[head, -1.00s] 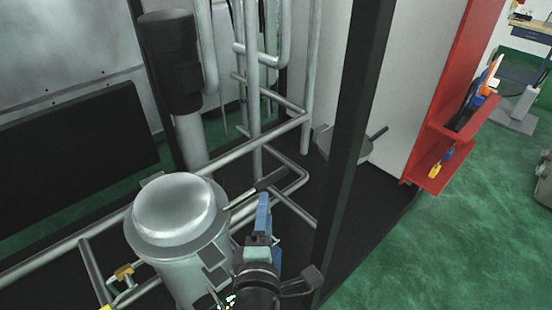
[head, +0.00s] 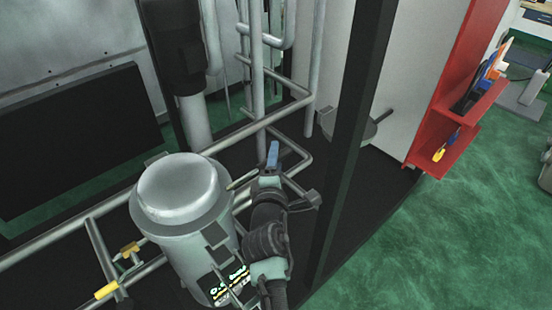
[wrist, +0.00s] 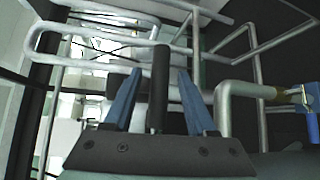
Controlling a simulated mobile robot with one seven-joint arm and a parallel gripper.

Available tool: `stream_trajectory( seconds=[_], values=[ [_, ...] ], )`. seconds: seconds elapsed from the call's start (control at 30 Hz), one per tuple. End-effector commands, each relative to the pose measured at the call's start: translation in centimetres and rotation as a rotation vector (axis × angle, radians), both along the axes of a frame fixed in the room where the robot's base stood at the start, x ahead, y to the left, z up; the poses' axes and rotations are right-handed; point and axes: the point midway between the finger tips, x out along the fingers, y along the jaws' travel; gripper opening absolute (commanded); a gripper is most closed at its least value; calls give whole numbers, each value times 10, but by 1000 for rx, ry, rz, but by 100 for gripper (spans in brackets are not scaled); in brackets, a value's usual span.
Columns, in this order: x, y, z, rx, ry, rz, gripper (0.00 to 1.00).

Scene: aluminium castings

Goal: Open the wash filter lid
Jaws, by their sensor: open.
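The wash filter is an upright metal cylinder (head: 200,258) left of centre in the head view. Its domed lid (head: 178,188) sits down on the top, level and closed. A pale rod (head: 241,183) runs from the lid's right side toward my gripper (head: 273,155). My gripper is right of the lid, blue fingers apart. In the wrist view a dark handle bar (wrist: 161,82) stands between the two open fingers, with a gap showing on each side. In the head view my gripper hides most of this dark handle.
Metal pipes (head: 258,70) run behind and beside the filter. A dark upright post (head: 350,150) stands close on the right of my arm. Yellow-handled valves (head: 107,290) are at lower left. A red shelf (head: 450,150) is farther right, with open green floor beyond.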

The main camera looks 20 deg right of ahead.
Motion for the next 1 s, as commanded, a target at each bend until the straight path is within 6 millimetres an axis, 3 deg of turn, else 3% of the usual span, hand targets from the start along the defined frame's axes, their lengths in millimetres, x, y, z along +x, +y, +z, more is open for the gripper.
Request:
stream_trajectory(
  seconds=[0.37, 0.7, 1.0],
  values=[
    [4, -2, -1, 1, 0, 0, 57],
    [4, -2, -1, 1, 0, 0, 0],
    [4, -2, -1, 1, 0, 0, 0]
  ],
)
